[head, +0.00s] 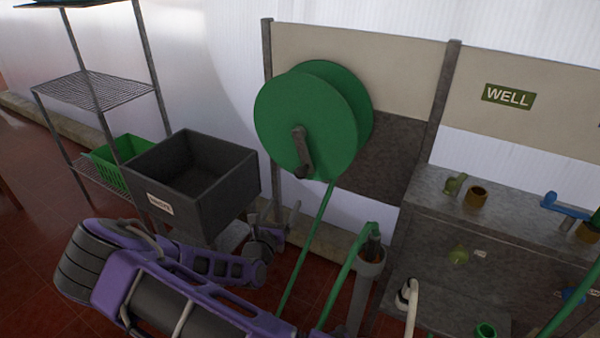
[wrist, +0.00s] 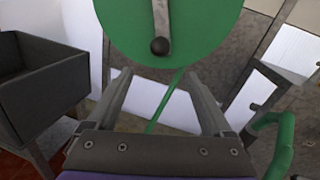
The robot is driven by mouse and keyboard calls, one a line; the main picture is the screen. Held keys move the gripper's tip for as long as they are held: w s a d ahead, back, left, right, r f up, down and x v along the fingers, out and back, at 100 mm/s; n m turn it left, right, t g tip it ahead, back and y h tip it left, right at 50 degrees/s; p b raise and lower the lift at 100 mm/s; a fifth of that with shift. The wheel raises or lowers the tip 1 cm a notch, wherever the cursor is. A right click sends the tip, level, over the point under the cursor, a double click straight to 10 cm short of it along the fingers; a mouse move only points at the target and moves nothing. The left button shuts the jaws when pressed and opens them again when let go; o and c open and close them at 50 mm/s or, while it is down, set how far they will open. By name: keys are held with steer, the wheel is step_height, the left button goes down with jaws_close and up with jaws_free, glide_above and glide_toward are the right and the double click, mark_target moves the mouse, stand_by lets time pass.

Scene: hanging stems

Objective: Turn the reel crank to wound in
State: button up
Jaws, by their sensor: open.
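The green hose reel (head: 312,118) is mounted on the wall panel in the head view. Its grey crank (head: 300,148) lies across the front disc and points down, with a dark knob (head: 302,171) at its lower end. In the wrist view the reel (wrist: 190,30) fills the top middle, and the crank (wrist: 162,18) hangs down to its round dark knob (wrist: 159,46). My gripper (wrist: 160,82) is open and empty, its fingers spread below the knob and apart from it. In the head view my gripper (head: 278,228) is low, left of the hanging hose.
A dark grey bin (head: 195,180) stands left of the reel, near a wire shelf (head: 98,88) with a green crate (head: 112,170). The green hose (head: 306,250) runs down from the reel. A grey holder (head: 366,285) and a bench with valves (head: 480,215) stand at right.

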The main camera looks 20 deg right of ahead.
mark_target(299, 176)
steer(key=b+x, duration=0.1)
steer(key=x, duration=1.5)
steer(key=shift+w+d+r, duration=0.1)
steer(key=shift+w+d, duration=0.15)
steer(key=shift+w, duration=0.05)
jaws_close()
